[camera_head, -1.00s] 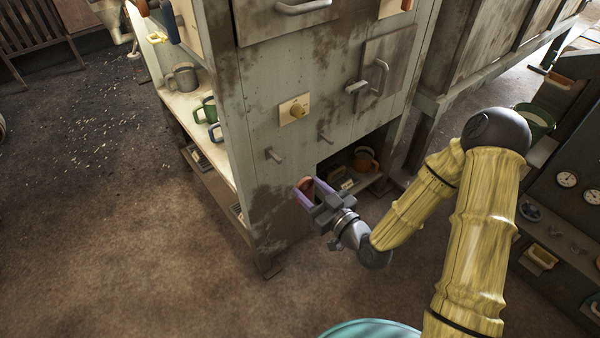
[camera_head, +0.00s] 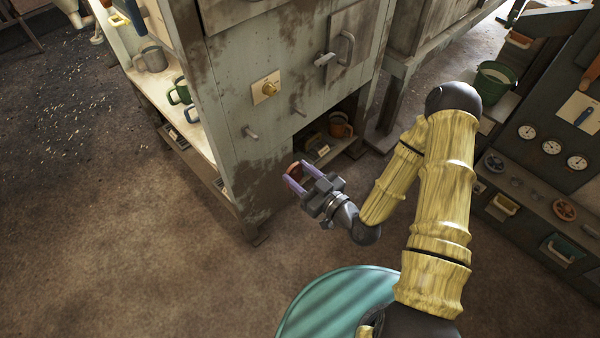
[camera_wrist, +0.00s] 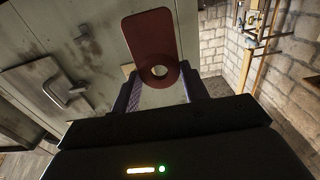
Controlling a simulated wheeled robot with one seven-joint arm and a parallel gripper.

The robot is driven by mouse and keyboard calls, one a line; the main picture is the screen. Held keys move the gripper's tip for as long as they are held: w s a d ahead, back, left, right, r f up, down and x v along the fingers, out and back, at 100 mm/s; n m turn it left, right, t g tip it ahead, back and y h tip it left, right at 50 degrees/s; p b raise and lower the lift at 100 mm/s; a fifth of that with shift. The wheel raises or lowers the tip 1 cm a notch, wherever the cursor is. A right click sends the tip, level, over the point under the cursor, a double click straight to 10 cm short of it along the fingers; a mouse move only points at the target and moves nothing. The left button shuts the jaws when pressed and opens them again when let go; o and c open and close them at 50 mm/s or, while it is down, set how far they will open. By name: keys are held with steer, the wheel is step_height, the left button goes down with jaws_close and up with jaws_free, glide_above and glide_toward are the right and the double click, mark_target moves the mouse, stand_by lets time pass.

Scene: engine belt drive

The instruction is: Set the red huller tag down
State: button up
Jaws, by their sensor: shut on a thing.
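The red huller tag (camera_wrist: 150,32) is a flat dark-red plate with a rounded, holed end. In the wrist view it stands up from between the purple fingers of my gripper (camera_wrist: 160,88), its holed end nearest the palm. In the head view my gripper (camera_head: 298,181) is shut on the tag (camera_head: 294,174), which shows as a small reddish piece at the fingertips. The gripper is in front of the grey cabinet's lower face, left of the open lower compartment. Part of the tag is hidden by the fingers in the head view.
The worn grey cabinet (camera_head: 225,110) has knobs and handles on its front. An orange-brown mug (camera_head: 340,125) sits inside its open lower compartment. Shelves with mugs (camera_head: 180,94) line its left side. A gauge panel (camera_head: 551,147) stands right. The floor at left is mostly clear.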

steer(key=shift+w, duration=0.1)
steer(key=w+d+f+m+t+h, duration=0.3)
steer(key=w+d+f+m+h, duration=0.2)
steer(key=d, duration=0.5)
steer(key=w+d+f+m+t+h, duration=0.3)
steer(key=w+d+f+m+h, duration=0.2)
steer(key=w+d+f+h, duration=0.2)
steer(key=w+d+h, duration=0.1)
steer(key=w+d, duration=0.1)
steer(key=shift+w+d+h, duration=0.4)
